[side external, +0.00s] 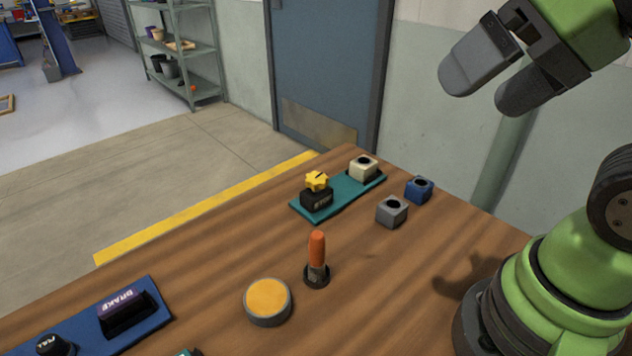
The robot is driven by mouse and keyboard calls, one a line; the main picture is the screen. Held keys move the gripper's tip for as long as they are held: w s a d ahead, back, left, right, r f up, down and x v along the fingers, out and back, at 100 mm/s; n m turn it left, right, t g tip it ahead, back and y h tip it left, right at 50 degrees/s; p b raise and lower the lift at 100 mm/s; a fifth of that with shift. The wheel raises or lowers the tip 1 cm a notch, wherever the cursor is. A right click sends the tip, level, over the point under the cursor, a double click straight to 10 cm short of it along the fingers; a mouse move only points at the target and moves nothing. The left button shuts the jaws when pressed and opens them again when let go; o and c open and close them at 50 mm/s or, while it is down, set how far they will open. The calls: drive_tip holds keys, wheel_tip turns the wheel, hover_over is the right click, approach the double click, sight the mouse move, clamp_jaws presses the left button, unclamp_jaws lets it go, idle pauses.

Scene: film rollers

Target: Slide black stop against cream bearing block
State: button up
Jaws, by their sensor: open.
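The black stop (317,201) with a yellow star knob (317,180) on top sits on the near-left part of a teal plate (341,199). The cream bearing block (363,167), with a round hole in its top, sits at the far-right end of the same plate. A gap of bare teal shows between the stop and the block. My gripper (492,88) is at the upper right, high above the table and well away from the stop. Its grey fingers are apart with nothing between them.
Grey (391,211) and blue (419,189) blocks stand right of the plate. An orange-handled tool (317,258) stands upright in front, beside a yellow-topped round disc (268,300). A blue board (84,332) with a purple-labelled part lies front left. The wooden table (215,262) is clear left of centre.

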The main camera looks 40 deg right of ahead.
drive_tip(key=shift+c, duration=1)
drive_tip(key=n+g+h, duration=0.2)
drive_tip(key=n+g, duration=0.2)
drive_tip(key=g, duration=0.3)
hover_over(317, 191)
drive_tip(key=w+d, duration=0.1)
drive_tip(key=w, duration=0.1)
drive_tip(key=f, duration=1.8)
drive_tip(key=shift+s+d+f, duration=0.2)
drive_tip(key=shift+f, duration=0.15)
wheel_tip(317, 191, down, 11)
drive_tip(key=shift+r, duration=0.2)
